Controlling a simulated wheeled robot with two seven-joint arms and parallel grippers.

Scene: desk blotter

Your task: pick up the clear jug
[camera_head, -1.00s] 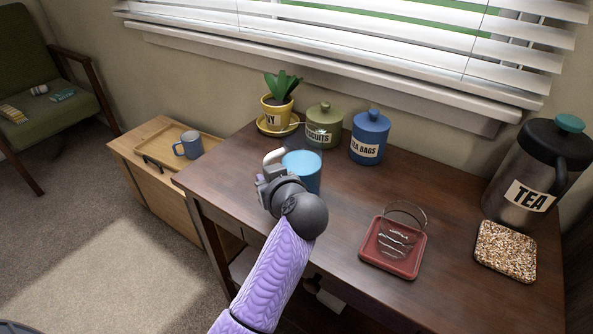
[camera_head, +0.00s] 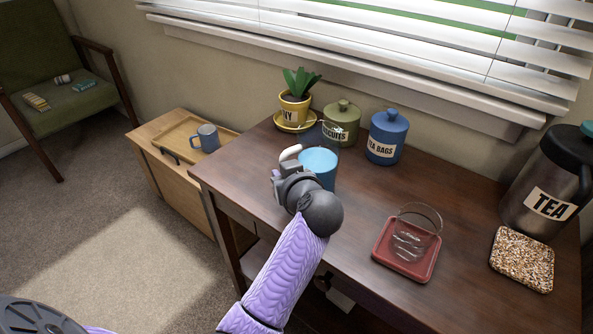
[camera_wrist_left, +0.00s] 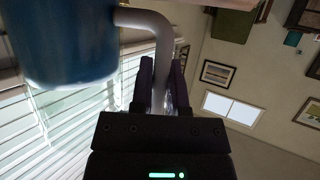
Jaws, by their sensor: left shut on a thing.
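The clear jug (camera_head: 318,163) holds something blue and stands out near the desk's left end, its clear rim showing above the blue. It appears upright in the head view. My left gripper (camera_head: 289,168) is at its left side, shut on the pale handle. In the left wrist view the jug's blue body (camera_wrist_left: 65,45) fills the upper left, and the handle (camera_wrist_left: 152,22) bends down between the fingers of my left gripper (camera_wrist_left: 162,78). The jug's base is hidden behind my wrist, so I cannot tell if it touches the desk. My right gripper is not in view.
Behind the jug are a yellow potted plant (camera_head: 295,105), a green biscuits canister (camera_head: 342,122) and a blue tea bags canister (camera_head: 386,140). To the right are a red tray (camera_head: 388,262) with a clear glass thing, a speckled mat (camera_head: 522,262) and a steel tea container (camera_head: 540,185).

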